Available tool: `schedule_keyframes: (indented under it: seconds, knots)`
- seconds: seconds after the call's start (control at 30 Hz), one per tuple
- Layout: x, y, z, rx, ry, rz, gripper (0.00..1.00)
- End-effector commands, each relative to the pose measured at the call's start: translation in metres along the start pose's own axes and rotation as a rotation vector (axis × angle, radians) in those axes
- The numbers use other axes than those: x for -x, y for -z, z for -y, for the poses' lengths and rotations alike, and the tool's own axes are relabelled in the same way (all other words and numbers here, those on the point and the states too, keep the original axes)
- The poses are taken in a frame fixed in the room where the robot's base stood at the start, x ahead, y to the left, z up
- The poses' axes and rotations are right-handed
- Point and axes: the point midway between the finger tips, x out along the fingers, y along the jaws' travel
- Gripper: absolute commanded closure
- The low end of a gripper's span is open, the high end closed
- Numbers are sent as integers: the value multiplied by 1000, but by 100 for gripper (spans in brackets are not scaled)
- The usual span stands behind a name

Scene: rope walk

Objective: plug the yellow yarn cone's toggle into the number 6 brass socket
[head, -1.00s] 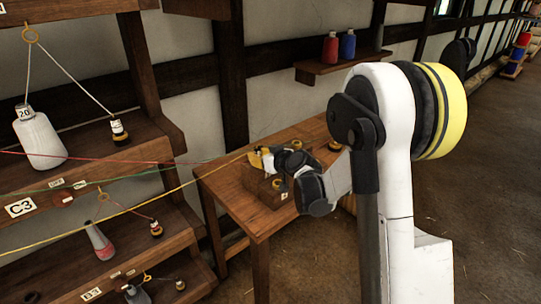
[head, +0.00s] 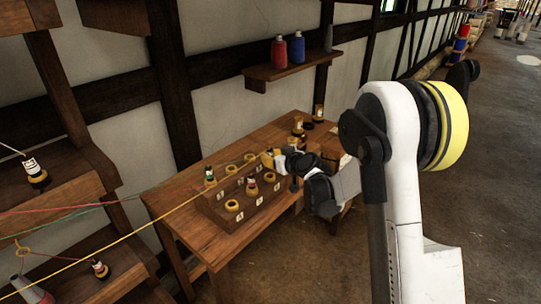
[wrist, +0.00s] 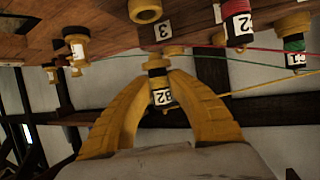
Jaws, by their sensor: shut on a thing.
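My gripper (head: 268,159) is at the right rear end of the wooden socket block (head: 213,212). In the wrist view its yellow fingers (wrist: 160,82) are shut on a small dark toggle (wrist: 158,70) with a white label reading B2. The yellow line (head: 170,212) runs from the lower left to the held toggle. A brass ring shows just beyond the toggle in the wrist view; I cannot tell whether they touch. The number 6 cannot be read. The yellow cone is not in view.
Red and green lines (head: 60,211) cross at left toward the block. Several small posts (head: 298,127) stand on the table (head: 180,240) behind the gripper. A shelf (head: 290,73) with red and blue cones hangs above.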

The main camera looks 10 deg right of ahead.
Motion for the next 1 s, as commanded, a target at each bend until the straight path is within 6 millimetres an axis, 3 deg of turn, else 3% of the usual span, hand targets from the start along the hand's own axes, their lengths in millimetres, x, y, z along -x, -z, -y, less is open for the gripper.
schedule_keyframes:
  seconds: [0.4, 1.0]
  knots:
    - [-16, -41, 0, 0, 0, 0, 100]
    - [-17, -42, 0, 0, 0, 0, 100]
